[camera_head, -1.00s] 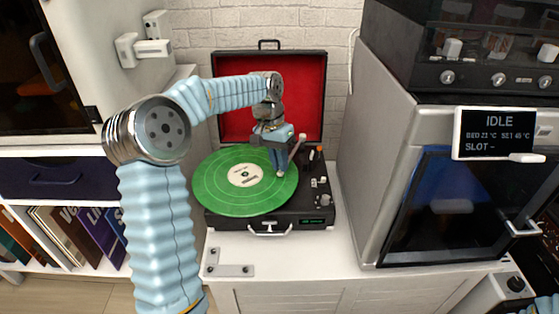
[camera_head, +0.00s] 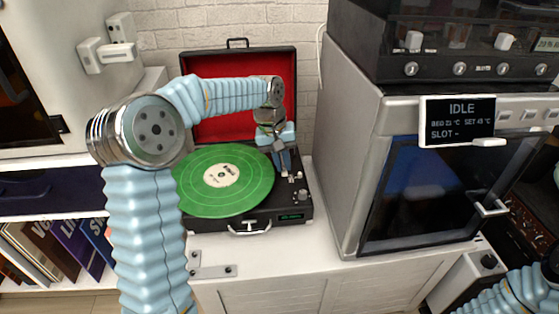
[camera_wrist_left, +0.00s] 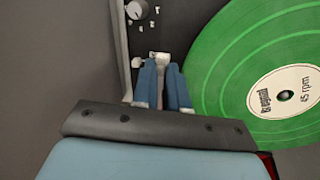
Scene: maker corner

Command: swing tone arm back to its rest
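The record player (camera_head: 250,226) stands on the white cabinet with its red-lined lid open. A green record (camera_head: 205,196) lies on its platter. My left gripper (camera_head: 284,172) is beside the record's right edge, over the deck, fingers pointing down. In the left wrist view, its blue fingers (camera_wrist_left: 163,92) are close together around a thin part of the tone arm (camera_wrist_left: 163,60), clear of the record (camera_wrist_left: 225,60). In the head view the gripper and wrist hide most of the tone arm; its rest cannot be made out. My right gripper is out of view.
A grey machine (camera_head: 345,140) with an IDLE display (camera_head: 458,121) stands close to the right of the player. Knobs (camera_head: 303,194) are on the deck's right side. My right arm shows at the lower right.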

